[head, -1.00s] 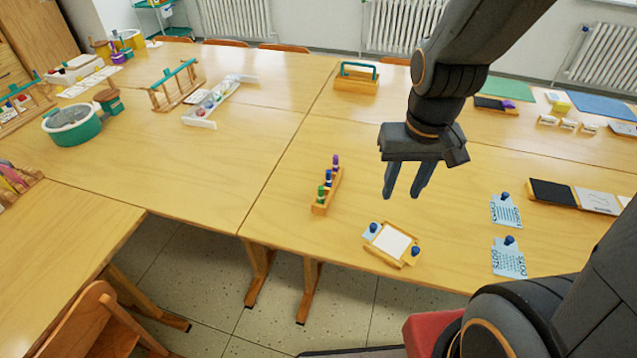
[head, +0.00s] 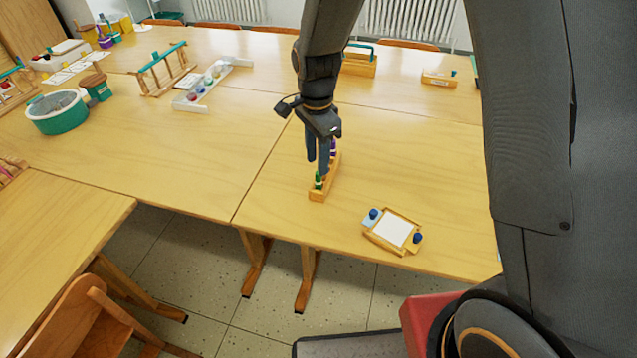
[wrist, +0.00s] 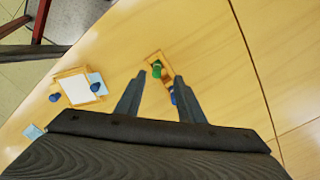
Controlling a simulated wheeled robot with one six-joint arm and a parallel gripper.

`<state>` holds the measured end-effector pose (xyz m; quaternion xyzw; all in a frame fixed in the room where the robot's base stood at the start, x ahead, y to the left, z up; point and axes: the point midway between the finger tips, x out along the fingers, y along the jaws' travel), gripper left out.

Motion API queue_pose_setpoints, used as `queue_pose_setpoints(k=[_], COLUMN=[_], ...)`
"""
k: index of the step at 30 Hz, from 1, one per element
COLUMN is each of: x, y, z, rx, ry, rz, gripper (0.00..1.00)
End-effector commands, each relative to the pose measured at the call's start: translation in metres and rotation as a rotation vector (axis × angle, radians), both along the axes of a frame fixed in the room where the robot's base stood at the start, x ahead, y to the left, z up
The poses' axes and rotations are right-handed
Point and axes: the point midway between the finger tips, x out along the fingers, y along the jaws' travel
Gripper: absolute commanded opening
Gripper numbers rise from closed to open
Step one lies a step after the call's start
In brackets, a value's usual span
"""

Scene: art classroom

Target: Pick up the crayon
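A small wooden holder (head: 321,194) stands on the table with upright crayons in it. The green crayon (head: 319,180) is at its near end and the purple crayon (head: 333,149) at its far end. My gripper (head: 317,170) is above the holder, and its fingers cover the middle of the row in the head view. In the wrist view the fingers of my gripper (wrist: 159,78) are apart. The green crayon (wrist: 156,68) shows beyond the gap, and a blue crayon (wrist: 173,96) shows beside the right finger. Nothing is visibly held.
A wooden tray with white paper (head: 394,231) and blue-knobbed pieces lies right of the holder, near the table's front edge. A white tray with coloured balls (head: 201,93) and a wooden rack (head: 165,75) are farther left. The table left of the holder is clear.

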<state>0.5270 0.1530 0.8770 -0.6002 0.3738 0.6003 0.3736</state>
Motion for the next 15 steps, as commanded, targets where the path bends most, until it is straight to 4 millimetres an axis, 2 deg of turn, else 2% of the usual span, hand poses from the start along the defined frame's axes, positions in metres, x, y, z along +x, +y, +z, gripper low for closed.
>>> queue_pose_setpoints(k=[15], x=[-0.006], y=[-0.002], z=[-0.054], rx=[-0.001], ry=[0.002], rz=[0.002], gripper=[0.35])
